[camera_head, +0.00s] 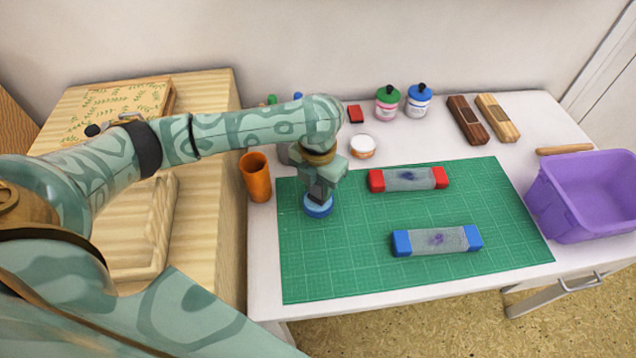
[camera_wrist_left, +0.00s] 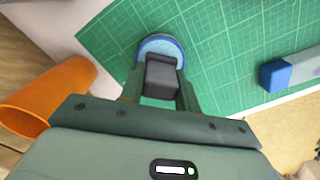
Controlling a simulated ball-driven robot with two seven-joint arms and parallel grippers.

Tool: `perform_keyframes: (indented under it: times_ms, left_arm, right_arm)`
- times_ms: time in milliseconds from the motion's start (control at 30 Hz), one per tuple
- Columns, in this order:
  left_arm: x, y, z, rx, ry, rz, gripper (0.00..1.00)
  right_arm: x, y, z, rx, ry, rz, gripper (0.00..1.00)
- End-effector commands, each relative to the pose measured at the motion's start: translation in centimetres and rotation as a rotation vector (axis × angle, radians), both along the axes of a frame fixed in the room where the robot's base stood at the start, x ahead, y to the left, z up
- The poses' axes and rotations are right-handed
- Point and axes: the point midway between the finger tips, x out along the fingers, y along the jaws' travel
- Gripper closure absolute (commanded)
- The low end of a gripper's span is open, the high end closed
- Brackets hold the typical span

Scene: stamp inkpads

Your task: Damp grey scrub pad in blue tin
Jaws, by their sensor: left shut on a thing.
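The blue tin (camera_head: 318,210) is small and round and sits on the left part of the green cutting mat (camera_head: 350,265). My left gripper (camera_head: 320,192) points down right over the tin. It is shut on the dark grey scrub pad (camera_wrist_left: 161,78), which shows between the fingers in the left wrist view. The pad's lower end is over or in the tin; the fingers and pad hide whether it touches the inside. My right gripper is not in view.
A red-ended inkpad (camera_head: 408,180) and a blue-ended inkpad (camera_head: 437,241), both smudged, lie on the mat. An orange cup (camera_head: 256,180) stands left of it, a purple bin (camera_head: 585,205) right. Jars, bottles and wooden blocks stand behind. The mat's front left is clear.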

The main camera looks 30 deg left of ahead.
Motion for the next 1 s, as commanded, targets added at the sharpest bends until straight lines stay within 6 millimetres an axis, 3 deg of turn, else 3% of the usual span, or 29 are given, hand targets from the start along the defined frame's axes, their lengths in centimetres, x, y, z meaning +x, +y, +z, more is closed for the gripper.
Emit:
perform_keyframes:
  times_ms: [1000]
  left_arm:
    - [-0.02,-0.02,-0.62,-0.001,0.001,0.001,0.86]
  right_arm:
    - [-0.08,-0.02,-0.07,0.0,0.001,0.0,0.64]
